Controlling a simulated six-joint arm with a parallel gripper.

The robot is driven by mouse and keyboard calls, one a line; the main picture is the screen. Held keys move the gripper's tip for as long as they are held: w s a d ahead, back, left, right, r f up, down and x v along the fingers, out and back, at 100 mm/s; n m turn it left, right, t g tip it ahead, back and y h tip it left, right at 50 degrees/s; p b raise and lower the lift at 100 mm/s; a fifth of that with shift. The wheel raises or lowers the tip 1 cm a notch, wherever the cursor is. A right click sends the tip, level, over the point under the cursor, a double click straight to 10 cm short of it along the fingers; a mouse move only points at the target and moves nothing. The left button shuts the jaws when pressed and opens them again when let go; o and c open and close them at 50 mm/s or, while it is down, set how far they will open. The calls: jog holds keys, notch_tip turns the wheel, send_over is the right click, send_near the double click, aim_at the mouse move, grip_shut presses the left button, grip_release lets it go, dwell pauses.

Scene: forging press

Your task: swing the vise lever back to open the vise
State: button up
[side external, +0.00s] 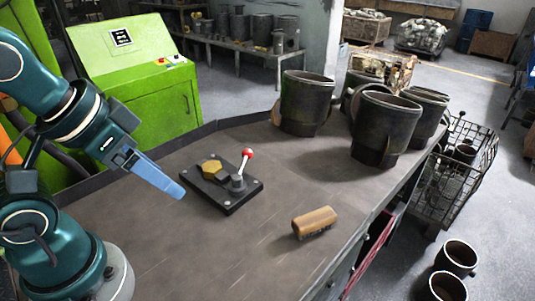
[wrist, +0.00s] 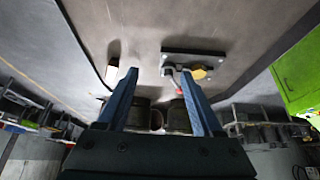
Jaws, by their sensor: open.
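The vise (side external: 228,198) is a small black plate on the bench, with a brass-coloured hexagonal piece (side external: 212,168) at its left. Its lever (side external: 243,166) stands up at the right of the plate, tilted slightly right, with a red knob on top. My gripper (side external: 180,192) has blue fingers and is left of the vise, apart from it. In the wrist view my gripper (wrist: 159,76) is open and empty, its fingers spread. The vise (wrist: 180,52) shows there beyond the right finger, with the brass piece (wrist: 199,73) beside that fingertip. The red knob is partly hidden near that finger.
A wooden-backed brush (side external: 314,221) lies on the bench, front right of the vise. Several dark metal pots (side external: 384,125) stand at the bench's back right. A green control cabinet (side external: 150,85) stands behind. The bench between vise and brush is clear.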

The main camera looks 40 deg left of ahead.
jog(key=shift+s+n, duration=0.1)
jog(key=shift+n, duration=0.2)
grip_shut()
jog(key=w+a+r+n+g+h, duration=0.25)
jog(key=w+r+n+h, duration=0.2)
jog(key=w+n, duration=0.95)
jog(key=a+f+n+t+h, duration=0.1)
jog(key=a+f+n, duration=0.2)
jog(key=a+n, duration=0.2)
jog(key=w+a+f+n+t, duration=0.1)
jog(key=a+f+n, duration=0.3)
jog(key=a, duration=0.7)
jog(key=shift+w+a+n+h, duration=0.2)
jog(key=shift+a+n+h, duration=0.2)
jog(key=shift+n, duration=0.7)
